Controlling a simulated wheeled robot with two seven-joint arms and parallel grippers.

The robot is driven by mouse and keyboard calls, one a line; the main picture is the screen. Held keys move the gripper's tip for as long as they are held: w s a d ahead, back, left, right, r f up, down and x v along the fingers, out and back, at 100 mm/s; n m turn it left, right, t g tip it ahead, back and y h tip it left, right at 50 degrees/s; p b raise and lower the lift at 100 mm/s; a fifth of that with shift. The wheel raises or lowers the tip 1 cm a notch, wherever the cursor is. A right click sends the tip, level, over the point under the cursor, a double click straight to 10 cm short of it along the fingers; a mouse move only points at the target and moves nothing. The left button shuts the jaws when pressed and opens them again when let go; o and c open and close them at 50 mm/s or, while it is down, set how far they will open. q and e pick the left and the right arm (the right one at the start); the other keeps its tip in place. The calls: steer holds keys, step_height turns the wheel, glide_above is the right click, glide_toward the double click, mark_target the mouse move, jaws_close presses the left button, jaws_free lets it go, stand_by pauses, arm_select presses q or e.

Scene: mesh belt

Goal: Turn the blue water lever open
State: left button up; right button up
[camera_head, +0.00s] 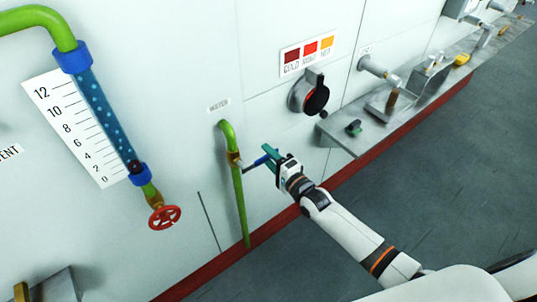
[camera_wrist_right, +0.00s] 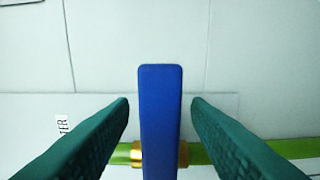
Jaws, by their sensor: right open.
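The blue water lever (camera_head: 258,161) sticks out from a brass valve (camera_head: 233,158) on the green pipe below the WATER label. It also shows in the right wrist view (camera_wrist_right: 160,110), upright in the picture between the two fingers. My right gripper (camera_head: 268,153) is at the lever, coming from the right. Its green fingers stand open, one on each side of the lever, with a visible gap on both sides in the right wrist view (camera_wrist_right: 160,105). In that view the brass valve (camera_wrist_right: 138,154) and green pipe show behind the lever. My left gripper is not in view.
A gauge tube (camera_head: 103,110) with a scale and a red handwheel (camera_head: 164,217) are at the left. A black dial (camera_head: 312,94) is on the wall above right of my gripper. A metal shelf (camera_head: 350,140) runs along the wall to the right. The floor (camera_head: 430,190) is clear.

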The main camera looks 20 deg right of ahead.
steer(key=shift+w+a, duration=0.1)
steer(key=shift+w, duration=0.2)
jaws_close()
steer(key=shift+s, duration=0.1)
